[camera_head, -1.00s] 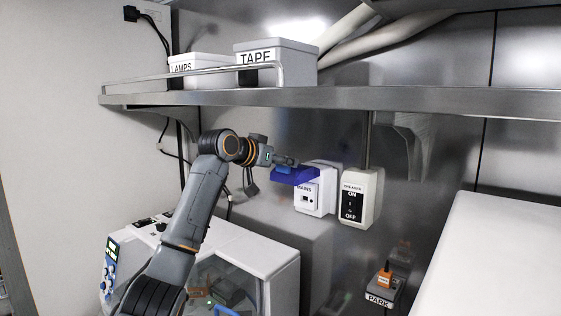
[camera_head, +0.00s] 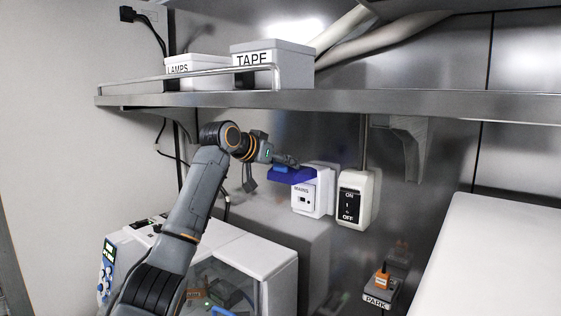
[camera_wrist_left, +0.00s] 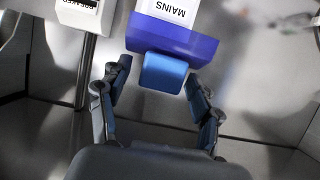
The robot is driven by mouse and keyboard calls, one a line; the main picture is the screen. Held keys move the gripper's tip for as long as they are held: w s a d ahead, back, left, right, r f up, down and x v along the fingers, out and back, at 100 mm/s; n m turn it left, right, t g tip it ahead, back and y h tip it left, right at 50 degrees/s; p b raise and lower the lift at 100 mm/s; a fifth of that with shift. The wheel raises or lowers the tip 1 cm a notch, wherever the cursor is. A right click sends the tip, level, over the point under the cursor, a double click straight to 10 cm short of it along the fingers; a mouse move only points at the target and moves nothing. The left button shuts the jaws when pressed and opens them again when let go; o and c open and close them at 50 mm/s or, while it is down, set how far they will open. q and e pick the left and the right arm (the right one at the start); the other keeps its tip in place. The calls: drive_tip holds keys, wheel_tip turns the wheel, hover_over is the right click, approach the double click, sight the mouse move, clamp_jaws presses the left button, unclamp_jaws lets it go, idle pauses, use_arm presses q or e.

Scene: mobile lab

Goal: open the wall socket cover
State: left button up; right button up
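The wall socket is a white box (camera_head: 308,199) labelled MAINS on the metal wall; it also shows upside down in the wrist view (camera_wrist_left: 170,10). Its dark blue cover (camera_head: 293,176) juts out from the box's upper part, and the labelled front is in sight below it. A lighter blue tab (camera_wrist_left: 164,73) is on the cover's outer edge. My right gripper is out of view.
A breaker switch box (camera_head: 354,198) is just right of the socket. A metal shelf (camera_head: 400,103) with bins labelled LAMPS (camera_head: 196,67) and TAPE (camera_head: 270,66) runs above. A white machine (camera_head: 235,250) stands below my arm. A PARK holder (camera_head: 381,292) is at lower right.

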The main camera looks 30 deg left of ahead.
use_arm(q)
drive_tip(key=shift+s+r, duration=0.15)
drive_tip(key=v, duration=1.1)
drive_tip(key=shift+s, duration=0.3)
